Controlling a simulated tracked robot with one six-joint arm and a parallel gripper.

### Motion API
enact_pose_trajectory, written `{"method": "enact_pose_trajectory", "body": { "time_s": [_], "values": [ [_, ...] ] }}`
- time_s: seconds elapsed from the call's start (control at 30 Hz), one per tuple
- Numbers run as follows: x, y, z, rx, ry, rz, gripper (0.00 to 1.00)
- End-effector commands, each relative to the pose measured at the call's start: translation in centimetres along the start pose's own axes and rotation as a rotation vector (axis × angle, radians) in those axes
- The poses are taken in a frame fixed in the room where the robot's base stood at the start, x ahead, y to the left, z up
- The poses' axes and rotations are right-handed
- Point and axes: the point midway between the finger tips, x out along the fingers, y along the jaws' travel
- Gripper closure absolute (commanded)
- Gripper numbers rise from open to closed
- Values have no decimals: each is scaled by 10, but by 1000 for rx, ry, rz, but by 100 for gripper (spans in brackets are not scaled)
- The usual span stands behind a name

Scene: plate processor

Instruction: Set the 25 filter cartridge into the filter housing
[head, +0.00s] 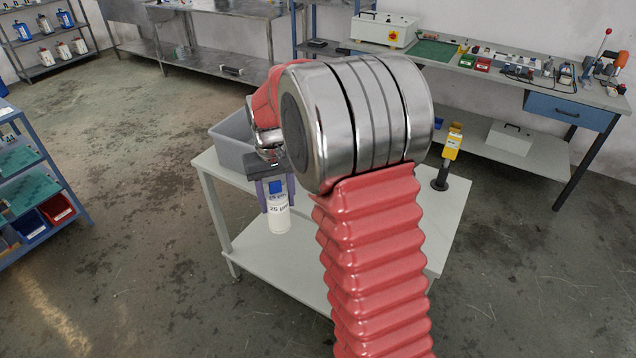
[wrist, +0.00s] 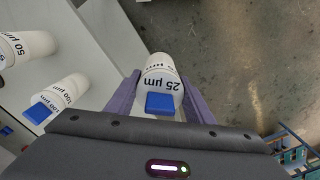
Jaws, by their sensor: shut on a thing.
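My gripper (head: 276,199) is shut on the 25 µm filter cartridge (head: 279,217), a white cylinder with a blue cap and dark lettering. In the wrist view my gripper (wrist: 160,100) has its purple fingers on both sides of the cartridge (wrist: 160,72), with the blue cap towards the camera. In the head view the cartridge hangs upright, cap up, in front of the table's left part. In the wrist view it is seen against the table edge and the floor. I cannot pick out the filter housing in either view; my arm hides much of the table.
A white two-level table (head: 215,180) carries a grey bin (head: 232,140) and a yellow device on a black stand (head: 449,150). A 50 µm cartridge (wrist: 27,46) and a 100 µm cartridge (wrist: 68,92) show in the wrist view.

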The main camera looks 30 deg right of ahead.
Motion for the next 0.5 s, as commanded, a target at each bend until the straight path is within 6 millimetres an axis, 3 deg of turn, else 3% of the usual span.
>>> {"method": "enact_pose_trajectory", "body": {
  "time_s": [0.1, 0.23, 0.33, 0.5],
  "values": [
    [16, -45, 0, -87, -2, 0, 77],
    [29, -82, 3, -156, -1, 0, 77],
    [35, -98, 5, -188, -1, 0, 77],
    [37, -105, 6, -203, 0, 0, 77]
  ]
}}
